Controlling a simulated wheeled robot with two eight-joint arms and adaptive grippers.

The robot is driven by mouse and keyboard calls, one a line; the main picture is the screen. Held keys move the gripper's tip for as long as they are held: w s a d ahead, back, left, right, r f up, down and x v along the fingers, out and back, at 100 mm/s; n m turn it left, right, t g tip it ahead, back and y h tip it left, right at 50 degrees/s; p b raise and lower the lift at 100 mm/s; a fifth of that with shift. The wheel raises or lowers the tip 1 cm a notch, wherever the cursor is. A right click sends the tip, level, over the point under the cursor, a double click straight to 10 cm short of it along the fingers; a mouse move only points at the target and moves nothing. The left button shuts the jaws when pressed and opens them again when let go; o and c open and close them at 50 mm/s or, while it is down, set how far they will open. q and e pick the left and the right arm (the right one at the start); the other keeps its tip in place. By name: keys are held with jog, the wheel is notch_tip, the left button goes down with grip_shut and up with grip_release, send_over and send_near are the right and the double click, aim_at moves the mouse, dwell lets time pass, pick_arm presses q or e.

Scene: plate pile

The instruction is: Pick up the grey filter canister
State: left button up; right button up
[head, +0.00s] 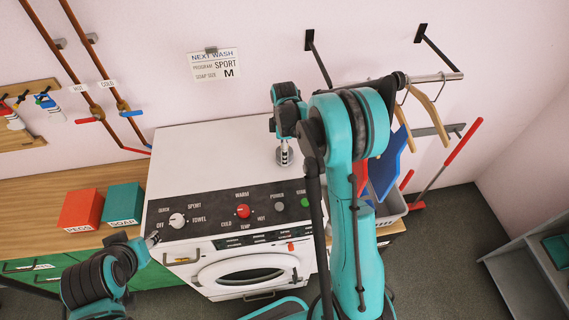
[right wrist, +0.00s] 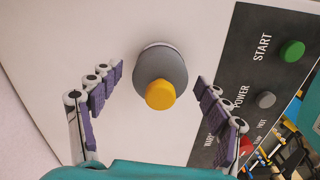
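The grey filter canister (right wrist: 172,62) shows in the right wrist view as a round grey body with a yellow knob (right wrist: 160,95) on its end. It sits on the washing machine's white top; in the head view its grey rim (head: 279,159) is partly hidden by my right gripper (head: 285,150). My right gripper (right wrist: 150,95) is open, with one purple-padded finger on each side of the canister and a visible gap to both. My left gripper (head: 152,240) is near the machine's front left edge, away from the canister; its finger opening is too small to judge.
The washing machine (head: 200,150) has a black control panel with knobs along its front. A red PEGS box (head: 80,210) and green SOAP box (head: 123,204) stand on the wooden counter to its left. A rail (head: 432,78) with hangers is at the right.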

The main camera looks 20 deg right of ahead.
grip_shut()
jog(key=shift+r, duration=0.1)
notch_tip(320, 180, up, 18)
dwell(0.6)
